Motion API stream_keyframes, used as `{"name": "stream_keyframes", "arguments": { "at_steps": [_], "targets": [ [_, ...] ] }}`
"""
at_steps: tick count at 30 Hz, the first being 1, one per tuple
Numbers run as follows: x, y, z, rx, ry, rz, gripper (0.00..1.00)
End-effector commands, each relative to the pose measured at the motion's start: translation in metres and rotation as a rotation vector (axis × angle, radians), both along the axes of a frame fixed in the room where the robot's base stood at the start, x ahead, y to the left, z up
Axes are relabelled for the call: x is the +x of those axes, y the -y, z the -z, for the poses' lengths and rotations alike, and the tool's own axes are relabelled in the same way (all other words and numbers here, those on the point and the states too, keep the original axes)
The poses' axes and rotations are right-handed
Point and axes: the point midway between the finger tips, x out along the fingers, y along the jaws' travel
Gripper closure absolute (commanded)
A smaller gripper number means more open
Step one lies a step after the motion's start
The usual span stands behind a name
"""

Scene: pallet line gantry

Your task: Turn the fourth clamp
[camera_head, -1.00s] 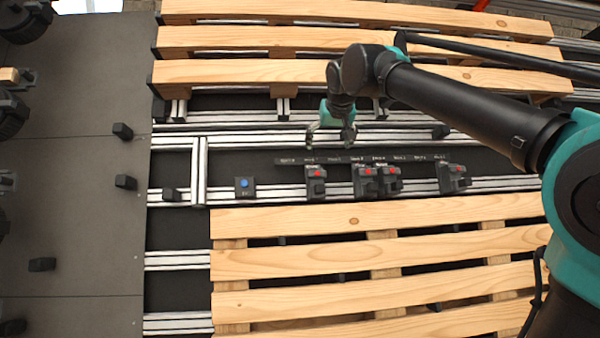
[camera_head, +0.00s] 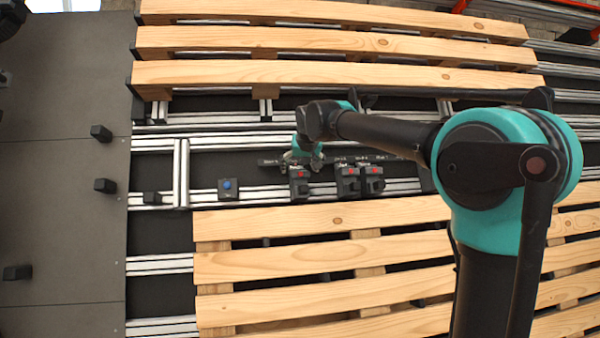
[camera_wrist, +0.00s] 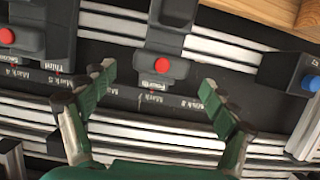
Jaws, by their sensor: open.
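The fourth clamp (camera_head: 299,183) is the leftmost black clamp with a red button on the rail. In the wrist view, the fourth clamp (camera_wrist: 165,45) is labelled "Fourth" and its red button faces me. My gripper (camera_head: 303,161) is open and empty, just behind this clamp in the head view. In the wrist view, the fingers of my gripper (camera_wrist: 159,80) are spread, one on each side of the clamp's near end. I cannot tell their height above it or any contact.
The third clamp (camera_head: 348,182) and second clamp (camera_head: 373,182) stand close to the right. A blue-button box (camera_head: 228,189) is to the left. A black strip with mark labels (camera_wrist: 125,98) runs along the clamps. Wooden pallets (camera_head: 330,255) lie in front and behind.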

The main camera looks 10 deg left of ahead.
Motion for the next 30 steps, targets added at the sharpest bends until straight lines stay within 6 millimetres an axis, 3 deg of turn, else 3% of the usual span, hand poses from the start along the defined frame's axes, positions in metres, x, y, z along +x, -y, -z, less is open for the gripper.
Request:
{"name": "stream_keyframes", "arguments": {
  "at_steps": [6,16,28,30],
  "targets": [
    [0.014,-0.004,0.014,-0.001,0.0,-0.001,0.14],
    [0.016,-0.004,0.016,-0.001,0.0,-0.001,0.14],
    [0.016,-0.004,0.016,0.0,0.0,0.0,0.62],
    [0.016,-0.005,0.016,-0.003,0.001,-0.002,0.64]
  ]
}}
